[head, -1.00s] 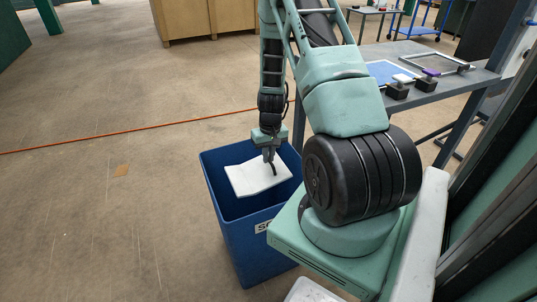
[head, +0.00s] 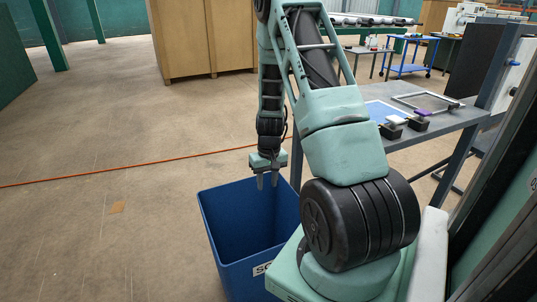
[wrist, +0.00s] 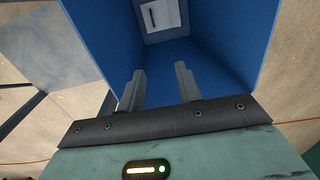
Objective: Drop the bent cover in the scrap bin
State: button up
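The blue scrap bin (head: 215,225) stands on the floor in front of me, with part of a label on its near side. My gripper (head: 267,181) hangs just above the bin's far rim, fingers pointing down. In the wrist view my gripper (wrist: 158,78) is open, with two separate fingers and nothing between them. The bin's blue walls (wrist: 235,40) surround the fingers in that view. The white bent cover (wrist: 160,16) shows at the top of the wrist view, down inside the bin. In the head view the bin's inside looks dark and the cover is not visible.
A grey table (head: 455,118) to the right holds a blue sheet (head: 385,110), a frame and small dark blocks. A wooden cabinet (head: 210,40) stands at the back. An orange line (head: 130,164) crosses the floor. The floor left of the bin is open.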

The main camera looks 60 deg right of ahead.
notch_tip(320, 180, up, 12)
jog(key=p, duration=0.1)
jog(key=shift+s+d+f, duration=0.15)
jog(key=shift+d+f, duration=0.1)
dwell(1.0)
